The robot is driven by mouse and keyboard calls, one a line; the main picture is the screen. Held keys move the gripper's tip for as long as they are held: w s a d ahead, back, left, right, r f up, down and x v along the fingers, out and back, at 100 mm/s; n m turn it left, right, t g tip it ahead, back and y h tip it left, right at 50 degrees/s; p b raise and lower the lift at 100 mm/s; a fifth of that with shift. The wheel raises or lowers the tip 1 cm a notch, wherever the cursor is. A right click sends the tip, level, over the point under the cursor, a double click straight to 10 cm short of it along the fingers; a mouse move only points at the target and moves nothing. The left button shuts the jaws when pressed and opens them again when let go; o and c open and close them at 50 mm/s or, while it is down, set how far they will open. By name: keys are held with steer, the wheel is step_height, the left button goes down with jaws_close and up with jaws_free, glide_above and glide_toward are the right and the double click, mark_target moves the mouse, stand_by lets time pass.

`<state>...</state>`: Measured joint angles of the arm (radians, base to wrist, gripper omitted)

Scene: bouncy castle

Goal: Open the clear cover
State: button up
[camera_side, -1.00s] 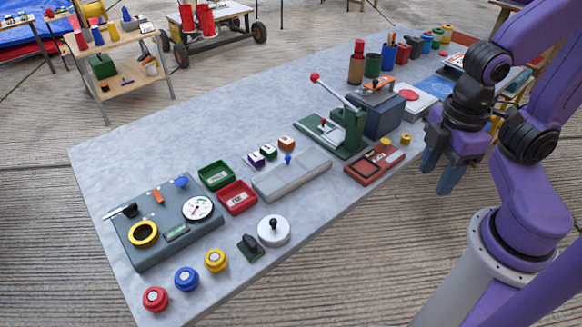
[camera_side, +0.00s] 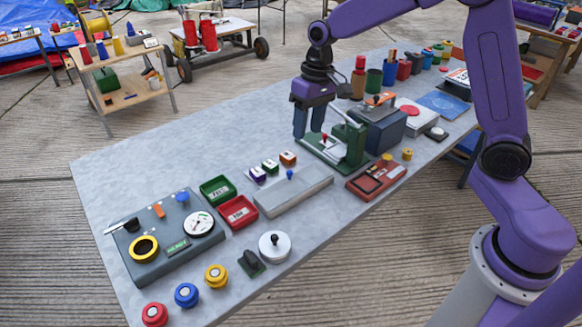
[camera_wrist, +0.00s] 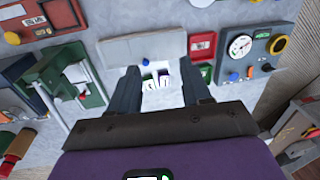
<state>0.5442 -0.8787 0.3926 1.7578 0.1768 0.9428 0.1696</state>
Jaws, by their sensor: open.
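A long, low, pale grey box-like cover (camera_side: 292,192) with a small blue knob (camera_side: 289,174) lies on the table, apparently closed. It looks milky rather than plainly clear, and I cannot see anything beneath it. In the wrist view the cover (camera_wrist: 125,50) lies beyond the fingertips, its blue knob (camera_wrist: 146,61) at the near edge. My gripper (camera_side: 308,122) is open and empty, pointing down above the table, up and to the right of the cover in the side view. In the wrist view my gripper (camera_wrist: 160,85) has its fingers apart on either side of the small labelled blocks.
Small labelled blocks (camera_side: 271,166) stand beside the cover. A green lever press (camera_side: 345,147) stands close to my gripper. Green (camera_side: 216,189) and red (camera_side: 238,211) trays and a gauge panel (camera_side: 165,240) lie to the left. The table's back left is clear.

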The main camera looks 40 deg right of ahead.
mark_target(290, 171)
steer(key=w+d+f+m, duration=0.3)
steer(key=w+d, duration=0.2)
steer(key=w, duration=0.3)
steer(key=a+f, duration=0.1)
steer(key=f, duration=0.4)
steer(key=a+f, duration=0.1)
steer(key=f, duration=0.5)
steer(key=a+f, duration=0.1)
steer(key=f, duration=0.4)
steer(key=shift+w+f, duration=0.3)
steer(key=shift+f, duration=0.05)
jaws_close()
